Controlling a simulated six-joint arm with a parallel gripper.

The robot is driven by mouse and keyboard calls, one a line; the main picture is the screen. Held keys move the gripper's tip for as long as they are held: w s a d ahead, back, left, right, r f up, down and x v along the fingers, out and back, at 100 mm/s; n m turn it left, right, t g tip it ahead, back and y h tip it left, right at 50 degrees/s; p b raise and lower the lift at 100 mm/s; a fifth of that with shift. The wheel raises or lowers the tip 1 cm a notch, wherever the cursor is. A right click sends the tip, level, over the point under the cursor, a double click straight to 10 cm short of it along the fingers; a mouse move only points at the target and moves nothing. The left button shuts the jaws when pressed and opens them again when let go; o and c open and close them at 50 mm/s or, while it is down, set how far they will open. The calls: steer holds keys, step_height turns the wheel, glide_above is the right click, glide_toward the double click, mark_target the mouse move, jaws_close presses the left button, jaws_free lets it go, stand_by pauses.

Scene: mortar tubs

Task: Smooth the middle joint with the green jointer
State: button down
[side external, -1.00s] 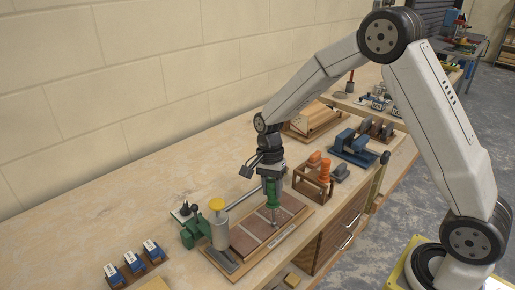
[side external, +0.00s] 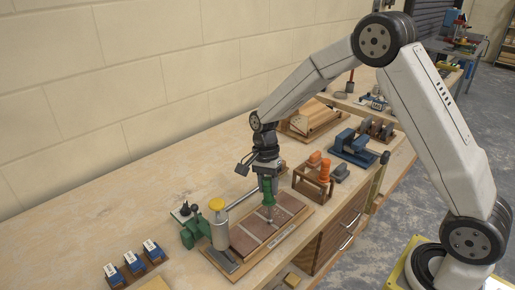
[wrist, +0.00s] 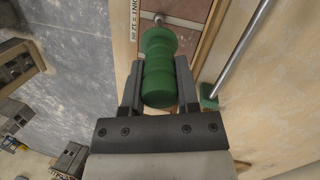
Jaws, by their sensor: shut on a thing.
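My gripper (side external: 267,178) is shut on the green jointer and holds it roughly upright over the tiled panel. The jointer's green handle (side external: 267,191) sits between the two fingers; it fills the middle of the wrist view (wrist: 158,70). Its metal tip (wrist: 159,19) points down at the reddish-brown tiles (side external: 247,241) in their wooden frame. The tip is at or just above the panel's middle part; I cannot tell whether it touches. Pale joints run between the tiles, and the jointer partly hides the middle one.
A wooden rack with orange handles (side external: 316,172) stands to the right. Blue-and-white blocks (side external: 133,261) sit front left. The bench's back left is clear.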

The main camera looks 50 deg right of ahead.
steer(key=shift+w, duration=0.25)
steer(key=shift+w, duration=0.55)
steer(key=shift+w, duration=0.25)
stand_by(0.4)
steer(key=shift+w, duration=0.45)
steer(key=shift+w, duration=0.3)
steer(key=shift+w, duration=0.4)
stand_by(0.4)
steer(key=shift+w, duration=0.25)
steer(key=shift+w, duration=0.45)
